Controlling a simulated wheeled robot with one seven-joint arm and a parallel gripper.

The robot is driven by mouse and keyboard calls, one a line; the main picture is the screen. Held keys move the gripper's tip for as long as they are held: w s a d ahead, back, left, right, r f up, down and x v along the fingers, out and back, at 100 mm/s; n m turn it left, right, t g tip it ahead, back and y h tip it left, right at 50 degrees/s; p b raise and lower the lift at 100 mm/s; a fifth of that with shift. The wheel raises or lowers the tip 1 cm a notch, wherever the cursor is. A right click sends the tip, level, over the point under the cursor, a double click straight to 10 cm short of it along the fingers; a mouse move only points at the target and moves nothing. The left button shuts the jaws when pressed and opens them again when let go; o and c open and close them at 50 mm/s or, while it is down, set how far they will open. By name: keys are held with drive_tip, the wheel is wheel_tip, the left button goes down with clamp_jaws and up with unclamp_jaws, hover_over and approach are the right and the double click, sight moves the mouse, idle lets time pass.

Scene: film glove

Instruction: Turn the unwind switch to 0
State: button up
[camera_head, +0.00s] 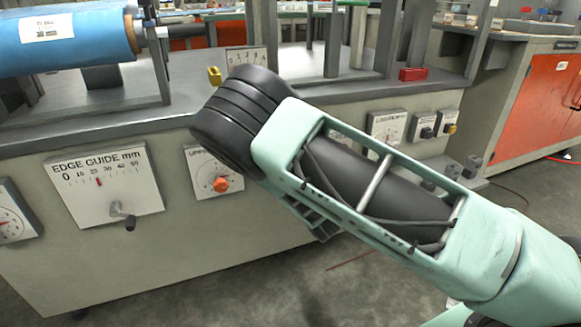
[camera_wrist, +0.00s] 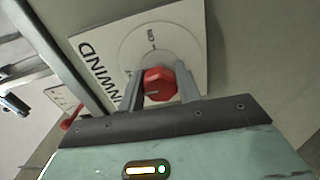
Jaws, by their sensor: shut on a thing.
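In the wrist view, the white UNWIND plate (camera_wrist: 190,22) carries a round dial (camera_wrist: 150,38) with small marks that I cannot read clearly. The red switch knob (camera_wrist: 159,83) is at the middle of the dial. My gripper (camera_wrist: 161,87) has one finger on each side of the knob and is shut on it. Which mark the knob points to is not clear. In the head view, my arm hides my gripper, and I cannot make out the UNWIND switch there.
In the head view, the machine front carries an EDGE GUIDE plate (camera_head: 82,198) with a crank (camera_head: 126,216) and a plate with an orange knob (camera_head: 220,184). A blue film roll (camera_head: 70,38) lies above. A red block (camera_head: 413,74) and yellow block (camera_head: 214,75) sit on the ledge.

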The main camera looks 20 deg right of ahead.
drive_tip(key=shift+f+n, duration=0.1)
drive_tip(key=shift+n, duration=0.2)
drive_tip(key=o, duration=1)
drive_tip(key=shift+c, duration=0.2)
drive_tip(key=s+p, duration=0.4)
drive_tip(key=s, duration=1.3)
drive_tip(key=shift+s, duration=0.25)
